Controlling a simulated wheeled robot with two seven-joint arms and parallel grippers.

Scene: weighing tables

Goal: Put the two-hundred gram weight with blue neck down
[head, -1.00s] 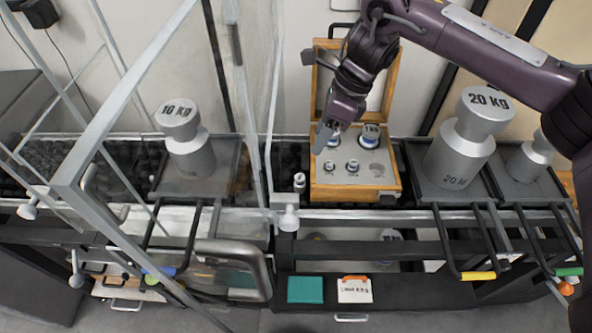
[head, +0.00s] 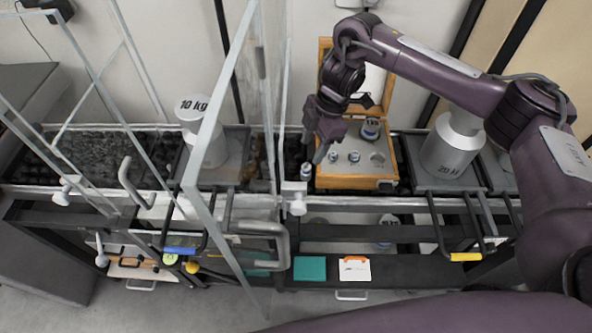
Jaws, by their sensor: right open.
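A small silver weight (head: 306,171) stands upright on the narrow ledge just left of the wooden box; its neck looks dark or bluish, but its marking is too small to read. My right gripper (head: 314,152) is open, with its fingertips just above and beside this weight; I cannot tell whether they touch it. The open wooden weight box (head: 357,183) holds a larger weight with a blue neck (head: 371,130) at the back right and small weights (head: 354,157) in front. Its back-left part is hidden by my gripper. My left gripper is out of view.
A glass enclosure (head: 225,130) stands left of the box, with a 10 kg weight (head: 203,140) behind its panes. A 20 kg weight (head: 449,150) stands to the right. A teal pad (head: 310,268) and a white card (head: 355,271) lie on the front shelf.

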